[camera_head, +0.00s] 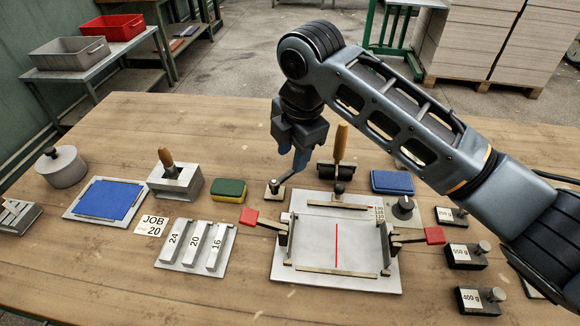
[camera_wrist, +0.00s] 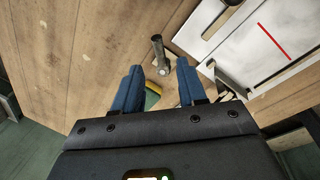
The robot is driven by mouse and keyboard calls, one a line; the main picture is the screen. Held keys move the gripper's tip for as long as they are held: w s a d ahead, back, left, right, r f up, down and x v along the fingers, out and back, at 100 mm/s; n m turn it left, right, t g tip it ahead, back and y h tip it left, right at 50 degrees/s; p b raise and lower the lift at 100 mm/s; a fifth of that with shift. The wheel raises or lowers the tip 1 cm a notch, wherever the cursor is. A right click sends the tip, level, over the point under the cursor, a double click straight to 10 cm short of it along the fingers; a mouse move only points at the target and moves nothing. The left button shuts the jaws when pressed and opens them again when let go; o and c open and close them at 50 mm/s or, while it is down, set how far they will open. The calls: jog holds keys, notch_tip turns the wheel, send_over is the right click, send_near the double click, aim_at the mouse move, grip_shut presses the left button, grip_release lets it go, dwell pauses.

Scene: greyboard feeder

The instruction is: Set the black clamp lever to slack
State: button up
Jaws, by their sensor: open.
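The black clamp lever (camera_head: 287,177) rises at a slant to the right from a small pale base plate (camera_head: 275,192), just left of the feeder board's back left corner. My gripper (camera_head: 293,150) is above it, fingers pointing down, open. In the wrist view the lever (camera_wrist: 157,46) shows as a dark bar with a round grey pivot, beyond and between the two blue fingertips of my gripper (camera_wrist: 160,78). Nothing is seen held. I cannot tell whether a finger touches the lever, as the fingertips overlap it in the head view.
The feeder board (camera_head: 337,284) has red-ended arms at both sides and a wooden-handled tool (camera_head: 341,150) upright behind. A yellow-green sponge (camera_head: 228,190) lies left of the lever; a blue block (camera_head: 392,182) and a black knob (camera_head: 403,206) stand right. Weights line the right side.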

aim_at(289, 172)
jog(key=f, duration=0.6)
jog(key=shift+w+a, duration=0.4)
grip_shut()
